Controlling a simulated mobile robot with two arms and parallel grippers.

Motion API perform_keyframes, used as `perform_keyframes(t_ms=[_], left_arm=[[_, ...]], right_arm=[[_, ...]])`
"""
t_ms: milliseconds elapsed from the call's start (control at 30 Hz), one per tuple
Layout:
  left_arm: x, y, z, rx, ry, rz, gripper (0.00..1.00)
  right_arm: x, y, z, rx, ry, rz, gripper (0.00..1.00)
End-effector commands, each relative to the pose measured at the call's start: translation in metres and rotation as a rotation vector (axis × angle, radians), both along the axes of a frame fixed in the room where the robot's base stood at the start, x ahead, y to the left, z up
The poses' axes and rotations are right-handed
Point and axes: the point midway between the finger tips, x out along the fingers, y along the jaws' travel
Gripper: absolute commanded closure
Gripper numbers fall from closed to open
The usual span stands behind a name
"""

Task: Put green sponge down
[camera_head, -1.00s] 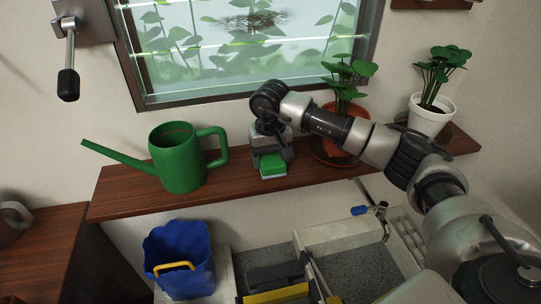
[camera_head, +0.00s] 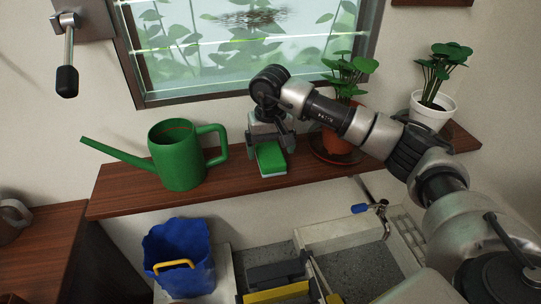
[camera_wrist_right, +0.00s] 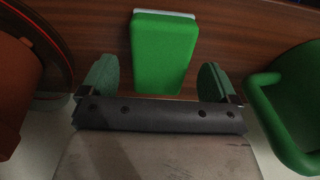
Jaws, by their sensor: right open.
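The green sponge (camera_head: 271,158), with a pale layer along its edge, lies on the brown wooden shelf (camera_head: 226,180) below the window. In the right wrist view the sponge (camera_wrist_right: 164,50) rests flat just beyond the fingertips. My right gripper (camera_head: 272,138) is open above and behind it. Its two green-padded fingers (camera_wrist_right: 160,82) stand apart, with the sponge's near end in line with the gap between them. Nothing is held between the fingers. My left gripper is not in view.
A green watering can (camera_head: 178,158) stands left of the sponge. A potted plant (camera_head: 340,140) on a saucer stands to the right, partly behind my arm, and a white-potted plant (camera_head: 430,112) farther right. A blue bucket (camera_head: 180,255) and sink (camera_head: 350,265) lie below.

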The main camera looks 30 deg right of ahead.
Motion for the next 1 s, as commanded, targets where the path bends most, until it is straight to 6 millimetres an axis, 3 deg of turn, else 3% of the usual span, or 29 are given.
perform_keyframes(t_ms=[100,200,400,1000], left_arm=[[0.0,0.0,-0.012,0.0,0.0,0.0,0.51],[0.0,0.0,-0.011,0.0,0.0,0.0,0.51],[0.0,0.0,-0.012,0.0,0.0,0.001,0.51],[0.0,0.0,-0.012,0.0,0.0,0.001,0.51]], right_arm=[[-0.005,0.002,0.024,-0.002,-0.007,0.002,0.09],[-0.004,0.002,0.046,0.0,-0.004,0.0,0.09],[-0.005,0.002,0.072,-0.001,-0.001,-0.001,0.09],[-0.006,0.002,0.078,-0.001,0.001,0.0,0.09]])
